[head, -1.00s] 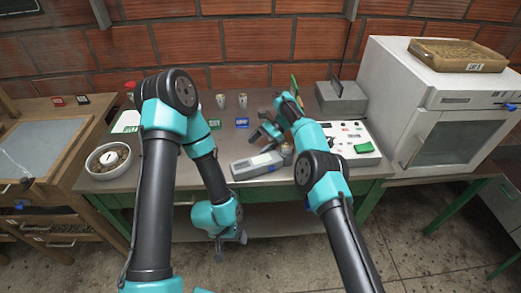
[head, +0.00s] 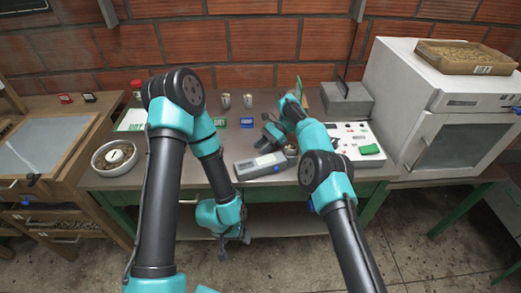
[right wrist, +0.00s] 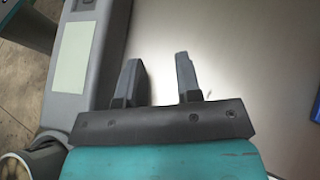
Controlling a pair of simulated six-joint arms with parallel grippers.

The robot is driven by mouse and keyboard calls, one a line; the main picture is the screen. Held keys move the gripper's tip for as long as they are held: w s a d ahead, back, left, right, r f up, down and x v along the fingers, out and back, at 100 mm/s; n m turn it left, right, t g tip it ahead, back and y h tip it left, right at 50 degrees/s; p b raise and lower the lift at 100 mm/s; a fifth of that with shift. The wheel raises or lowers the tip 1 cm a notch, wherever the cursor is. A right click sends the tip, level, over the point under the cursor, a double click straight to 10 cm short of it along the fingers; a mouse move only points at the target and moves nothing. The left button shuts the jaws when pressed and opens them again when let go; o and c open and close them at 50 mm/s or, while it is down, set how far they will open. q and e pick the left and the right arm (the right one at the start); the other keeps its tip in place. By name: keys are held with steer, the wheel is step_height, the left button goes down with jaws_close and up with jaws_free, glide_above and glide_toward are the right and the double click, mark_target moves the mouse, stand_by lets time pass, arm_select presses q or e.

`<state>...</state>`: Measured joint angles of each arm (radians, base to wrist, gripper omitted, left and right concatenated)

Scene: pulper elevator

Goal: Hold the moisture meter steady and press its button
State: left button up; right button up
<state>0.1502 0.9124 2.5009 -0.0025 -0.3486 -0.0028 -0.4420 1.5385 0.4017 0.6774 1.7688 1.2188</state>
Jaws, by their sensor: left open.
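The moisture meter (head: 260,165) is a long grey device with a pale screen, lying near the table's front edge. In the right wrist view the meter (right wrist: 97,60) runs along the left side, its pale screen (right wrist: 73,58) showing. I cannot make out its button. My right gripper (head: 267,138) is just behind the meter in the head view. In the right wrist view its two fingers (right wrist: 158,65) are apart with nothing between them, beside the meter. My left gripper (head: 235,238) is open and hangs below and in front of the table edge, apart from the meter.
A white panel (head: 345,152) with a green pad (head: 369,149) lies right of the meter. A bowl (head: 114,158) stands at the left. Two small cups (head: 248,100) and a blue card (head: 246,122) are behind. A white oven (head: 450,115) stands at the right.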

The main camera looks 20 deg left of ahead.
jaws_close()
steer(key=o, duration=1)
jaws_free()
